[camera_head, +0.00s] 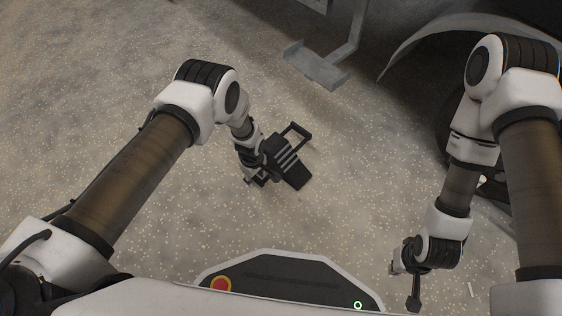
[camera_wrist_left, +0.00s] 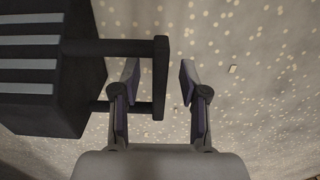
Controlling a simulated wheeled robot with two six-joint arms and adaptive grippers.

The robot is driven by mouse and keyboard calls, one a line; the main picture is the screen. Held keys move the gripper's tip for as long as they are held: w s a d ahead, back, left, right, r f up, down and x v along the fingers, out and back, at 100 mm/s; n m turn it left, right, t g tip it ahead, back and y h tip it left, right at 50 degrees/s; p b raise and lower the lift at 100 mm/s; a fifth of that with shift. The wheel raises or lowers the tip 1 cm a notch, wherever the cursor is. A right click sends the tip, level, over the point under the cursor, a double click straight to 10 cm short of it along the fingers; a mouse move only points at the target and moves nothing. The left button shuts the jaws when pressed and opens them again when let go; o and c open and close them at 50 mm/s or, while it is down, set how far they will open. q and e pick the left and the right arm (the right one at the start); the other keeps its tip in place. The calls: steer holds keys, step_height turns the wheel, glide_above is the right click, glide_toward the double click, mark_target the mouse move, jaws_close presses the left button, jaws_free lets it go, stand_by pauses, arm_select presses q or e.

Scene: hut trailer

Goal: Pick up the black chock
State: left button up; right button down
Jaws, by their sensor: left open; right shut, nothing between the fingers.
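The black chock (camera_head: 297,176) lies on the speckled ground near the middle of the head view, with pale stripes on it and a frame-like handle (camera_head: 303,129) at its upper end. In the left wrist view the chock (camera_wrist_left: 45,90) fills the left side and its handle (camera_wrist_left: 160,75) reaches right. My left gripper (camera_wrist_left: 160,85) is open over the handle; the handle's end bar appears between its two fingers. Contact cannot be told. In the head view this gripper (camera_head: 275,147) blends with the dark chock. My right gripper (camera_head: 414,299) is shut and empty at lower right.
A grey metal step (camera_head: 315,68) hangs at the top middle. A grey wheel arch (camera_head: 430,38) with a dark wheel area stands at the upper right, close to my right arm. The speckled ground (camera_head: 90,90) is clear at left.

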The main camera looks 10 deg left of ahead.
arm_select(q)
step_height(320, 180, down, 2)
steer(key=shift+r, duration=0.15)
arm_select(e)
steer(key=shift+f, duration=0.5)
arm_select(q)
jaws_close()
